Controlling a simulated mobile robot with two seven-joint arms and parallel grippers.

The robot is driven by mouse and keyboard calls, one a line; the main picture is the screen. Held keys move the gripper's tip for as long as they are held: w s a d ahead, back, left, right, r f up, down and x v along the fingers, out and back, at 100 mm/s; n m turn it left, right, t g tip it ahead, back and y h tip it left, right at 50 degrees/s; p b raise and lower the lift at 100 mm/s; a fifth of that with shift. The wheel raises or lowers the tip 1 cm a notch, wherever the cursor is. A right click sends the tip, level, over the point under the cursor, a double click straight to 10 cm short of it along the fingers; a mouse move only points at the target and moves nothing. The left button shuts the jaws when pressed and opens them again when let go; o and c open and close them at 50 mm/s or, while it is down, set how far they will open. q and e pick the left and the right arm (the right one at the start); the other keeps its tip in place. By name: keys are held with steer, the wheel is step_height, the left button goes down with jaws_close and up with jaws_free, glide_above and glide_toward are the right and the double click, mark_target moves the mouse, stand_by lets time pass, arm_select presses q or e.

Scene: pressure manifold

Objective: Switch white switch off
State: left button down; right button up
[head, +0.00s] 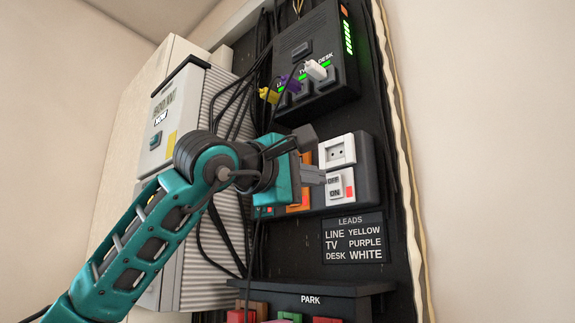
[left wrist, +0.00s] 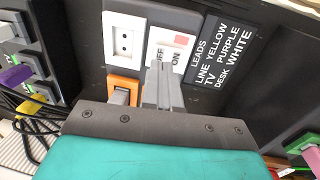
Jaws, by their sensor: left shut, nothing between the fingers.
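The white switch (head: 340,186) sits on a dark panel, below a white socket, with OFF and ON lettering and a red patch at its right. In the left wrist view the white switch (left wrist: 181,44) is partly hidden behind my fingers. My left gripper (head: 323,175) is shut and empty, its fingertips at the left edge of the switch in the head view. The left gripper (left wrist: 160,70) also points at the switch in the wrist view. I cannot tell whether the tips touch it. My right gripper is not in view.
A white socket (head: 337,152) is above the switch, and an orange unit (head: 305,160) is left of it. A LEADS label (head: 354,238) is below. A black box (head: 318,65) with yellow, purple and white plugs is above. Black cables hang around my left arm.

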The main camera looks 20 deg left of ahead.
mark_target(333, 180)
arm_select(q)
steer(key=shift+p+x, duration=0.3)
steer(key=shift+x, duration=1.4)
steer(key=shift+w+r+g+p, duration=0.1)
steer(key=shift+r+g+p, duration=0.3)
steer(key=shift+p, duration=0.6)
steer(key=shift+f, duration=0.25)
